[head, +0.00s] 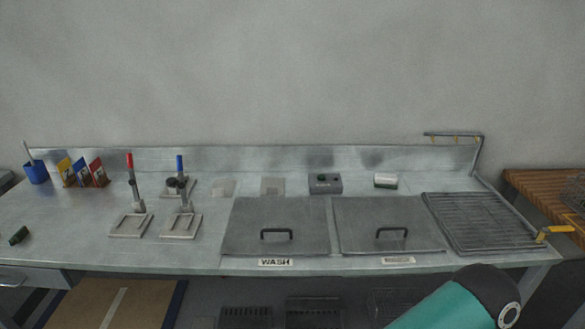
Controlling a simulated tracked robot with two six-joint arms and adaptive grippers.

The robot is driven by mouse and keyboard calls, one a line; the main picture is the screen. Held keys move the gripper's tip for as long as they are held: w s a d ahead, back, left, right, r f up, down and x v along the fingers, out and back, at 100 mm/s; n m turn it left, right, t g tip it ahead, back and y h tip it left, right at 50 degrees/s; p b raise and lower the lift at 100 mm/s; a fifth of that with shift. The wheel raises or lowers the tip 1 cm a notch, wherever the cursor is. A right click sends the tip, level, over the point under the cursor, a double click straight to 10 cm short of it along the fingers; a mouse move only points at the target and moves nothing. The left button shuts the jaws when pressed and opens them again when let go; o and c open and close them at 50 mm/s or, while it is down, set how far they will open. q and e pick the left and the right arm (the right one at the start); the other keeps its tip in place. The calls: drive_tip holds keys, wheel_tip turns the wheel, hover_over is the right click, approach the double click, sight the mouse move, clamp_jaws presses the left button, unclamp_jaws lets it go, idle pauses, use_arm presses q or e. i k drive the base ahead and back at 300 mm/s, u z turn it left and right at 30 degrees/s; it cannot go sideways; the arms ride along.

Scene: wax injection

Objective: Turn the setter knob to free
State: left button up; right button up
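Several small upright stands on flat plates are on the left half of the steel bench. One has a red-tipped handle (130,160). A grey box (325,187) with a dark green-tinged top piece stands at the back middle. I cannot tell for sure which of these is the setter. Neither gripper is in view; a teal arm link of mine shows at the lower right.
Two lidded wells with black handles, one labelled WASH (275,261), fill the bench middle. A wire rack (482,222) lies at the right, beside a yellow-handled lever (555,231). A blue cup (36,172) and coloured holders stand at the far left.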

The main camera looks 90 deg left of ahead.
sight(171, 182)
drive_tip(key=z, duration=0.45)
drive_tip(key=i, duration=0.4)
drive_tip(key=u, duration=2.5)
drive_tip(key=i, duration=0.3)
drive_tip(key=u, duration=2.35)
drive_tip(key=k, duration=0.25)
drive_tip(key=u, duration=0.6)
drive_tip(key=i, duration=1.3)
drive_tip(key=z, duration=0.45)
